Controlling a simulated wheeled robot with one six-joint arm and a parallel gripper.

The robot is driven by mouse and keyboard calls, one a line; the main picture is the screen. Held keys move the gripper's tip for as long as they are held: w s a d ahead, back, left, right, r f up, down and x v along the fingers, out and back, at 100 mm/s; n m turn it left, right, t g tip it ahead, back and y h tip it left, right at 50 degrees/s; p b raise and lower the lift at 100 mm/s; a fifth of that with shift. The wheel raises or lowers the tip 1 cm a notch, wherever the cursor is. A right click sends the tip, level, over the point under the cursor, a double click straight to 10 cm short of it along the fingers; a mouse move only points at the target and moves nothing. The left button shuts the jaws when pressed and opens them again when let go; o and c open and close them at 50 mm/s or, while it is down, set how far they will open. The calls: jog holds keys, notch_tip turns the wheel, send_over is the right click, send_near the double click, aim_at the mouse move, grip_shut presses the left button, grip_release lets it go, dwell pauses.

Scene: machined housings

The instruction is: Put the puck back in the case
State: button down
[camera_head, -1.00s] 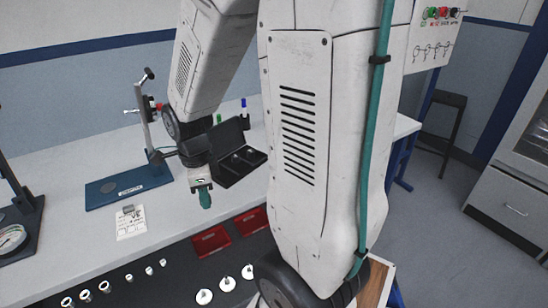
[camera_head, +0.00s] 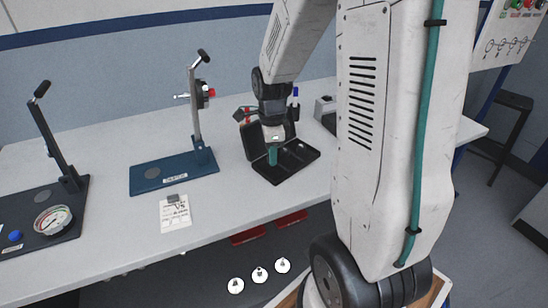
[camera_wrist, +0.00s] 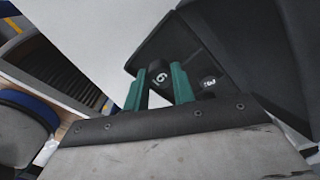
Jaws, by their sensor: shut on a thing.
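The black case (camera_head: 287,170) lies open on the bench, its lid standing up at the back left. My gripper (camera_head: 272,158) points down with its green fingers over the left part of the case. In the wrist view my gripper (camera_wrist: 160,84) has a dark puck (camera_wrist: 160,77) with a white number, which looks like a 6, between its fingers. Another dark puck (camera_wrist: 208,82), marked with what looks like a 3, sits in the case beside the right finger. I cannot tell whether the held puck touches the case floor.
A blue-based press stand (camera_head: 175,172) stands left of the case, with a paper card (camera_head: 175,214) in front of it. A dial gauge stand (camera_head: 52,220) is at far left. Red bins (camera_head: 291,219) and white parts (camera_head: 259,274) lie below the bench front.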

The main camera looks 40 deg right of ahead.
jog(key=shift+w+d+f, duration=0.15)
jog(key=shift+f, duration=0.75)
jog(key=shift+w+d+f, duration=0.1)
jog(key=shift+w+f, duration=0.05)
jog(key=shift+f, duration=0.75)
jog(key=shift+f, duration=0.1)
jog(key=c, duration=1.5)
grip_release()
jog(key=shift+o, duration=0.2)
